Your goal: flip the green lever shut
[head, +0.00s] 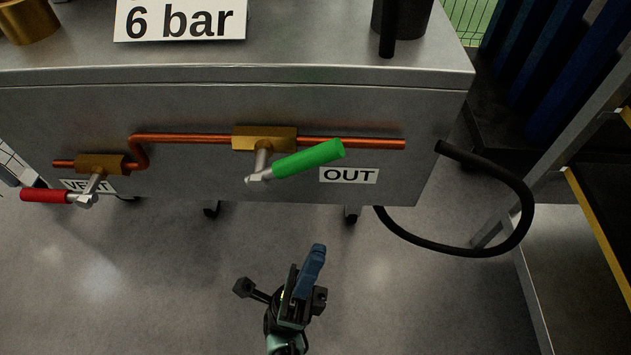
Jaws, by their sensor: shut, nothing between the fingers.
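The green lever (308,159) is on the front of a grey metal cabinet (380,110). Its silver stem comes out of a brass valve (264,138) on a copper pipe (350,142). The green handle points right and slightly up, roughly along the pipe, beside the OUT label (348,175). My gripper (316,250) is below the lever, near the bottom middle of the picture, apart from it. Its blue fingers are shut and empty and point up toward the cabinet.
A red lever (45,195) on a second brass valve (102,164) points left by the VENT label. A black hose (530,215) loops out at the right. A shelf frame with a yellow edge (597,228) stands far right.

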